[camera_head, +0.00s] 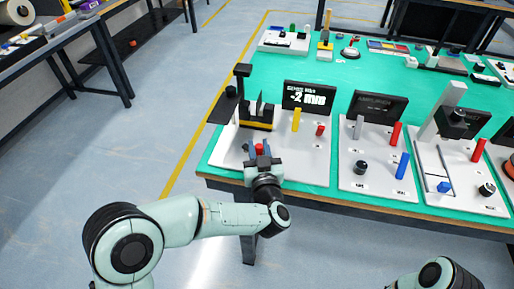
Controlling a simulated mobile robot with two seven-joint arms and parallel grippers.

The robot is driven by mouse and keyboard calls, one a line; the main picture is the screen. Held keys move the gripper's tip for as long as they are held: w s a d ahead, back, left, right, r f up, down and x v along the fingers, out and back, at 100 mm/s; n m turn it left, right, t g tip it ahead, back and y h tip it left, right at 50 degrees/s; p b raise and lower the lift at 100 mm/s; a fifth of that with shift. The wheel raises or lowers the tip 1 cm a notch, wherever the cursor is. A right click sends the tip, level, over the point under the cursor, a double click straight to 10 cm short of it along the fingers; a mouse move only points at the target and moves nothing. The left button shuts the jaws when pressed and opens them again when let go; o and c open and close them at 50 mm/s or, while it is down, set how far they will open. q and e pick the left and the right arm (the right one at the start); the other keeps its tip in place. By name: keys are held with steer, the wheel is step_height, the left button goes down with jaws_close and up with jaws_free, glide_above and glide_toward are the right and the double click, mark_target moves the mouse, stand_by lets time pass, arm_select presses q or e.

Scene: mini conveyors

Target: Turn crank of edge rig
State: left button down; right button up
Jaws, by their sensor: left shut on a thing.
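The edge rig is a white panel (312,170) at the near left corner of the green table, with a black display (308,97) that reads about -2 mm. A black and yellow fixture (256,116) stands at its back left. My left gripper (259,150) is over the front left of the panel, shut on a small red piece (259,148) that appears to be the crank handle. The rest of the crank is hidden by the gripper. My right gripper is out of view; only part of my right arm shows at the bottom right.
On the edge rig, a yellow lever (296,119) and a red knob (320,129) stand right of the gripper. Further right are a second panel (350,150) and a third panel (440,205) with levers and knobs. The floor left of the table is clear.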

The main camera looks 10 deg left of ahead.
arm_select(q)
steer(key=shift+d+f, duration=0.1)
steer(key=shift+f, duration=0.1)
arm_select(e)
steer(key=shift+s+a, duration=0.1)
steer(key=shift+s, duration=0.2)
arm_select(q)
steer(key=c, duration=1)
jaws_free()
steer(key=shift+w+r+y, duration=0.1)
steer(key=shift+y, duration=0.2)
steer(key=p+v, duration=0.2)
steer(key=v, duration=1.1)
steer(key=shift+s+r, duration=0.1)
steer(key=shift+s, duration=0.1)
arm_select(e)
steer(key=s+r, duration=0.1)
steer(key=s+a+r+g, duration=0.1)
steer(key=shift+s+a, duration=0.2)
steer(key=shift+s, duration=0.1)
arm_select(q)
steer(key=shift+o, duration=0.3)
steer(key=shift+w, duration=0.1)
